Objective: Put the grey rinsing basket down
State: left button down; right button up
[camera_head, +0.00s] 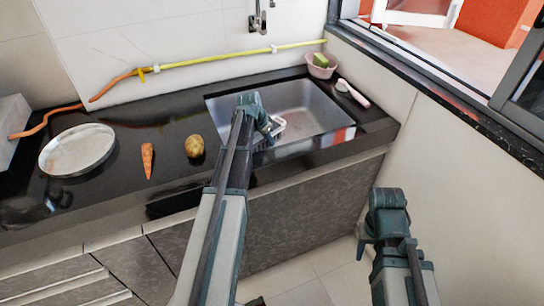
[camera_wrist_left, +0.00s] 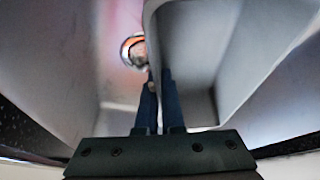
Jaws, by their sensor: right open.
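The grey rinsing basket (camera_head: 277,127) shows in the head view inside the sink (camera_head: 318,112), mostly hidden behind my left arm. In the left wrist view the basket (camera_wrist_left: 235,60) fills the right half, and its wall runs down between the two fingers. My left gripper (camera_wrist_left: 160,100) is shut on that wall, one finger on each side. I cannot tell whether the basket touches the sink floor. In the head view my left gripper (camera_head: 268,130) is over the sink. My right gripper (camera_head: 364,246) is open and empty, low in front of the cabinets.
A round metal plate (camera_head: 77,150), a carrot (camera_head: 147,160) and a potato (camera_head: 194,146) lie on the dark counter left of the sink. A pink bowl (camera_head: 320,66) with a green sponge stands behind the sink. A round drain (camera_wrist_left: 133,50) shows beside the basket.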

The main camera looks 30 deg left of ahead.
aim_at(260, 141)
pick_arm(q)
jog(key=shift+f+b, duration=3.75)
jog(key=shift+f, duration=0.55)
jog(key=shift+f, duration=0.25)
jog(key=c, duration=1)
grip_release()
jog(key=shift+c, duration=0.2)
jog(key=shift+p+v, duration=0.6)
jog(key=shift+v, duration=0.2)
jog(key=p+v, duration=1)
jog(key=v, duration=0.1)
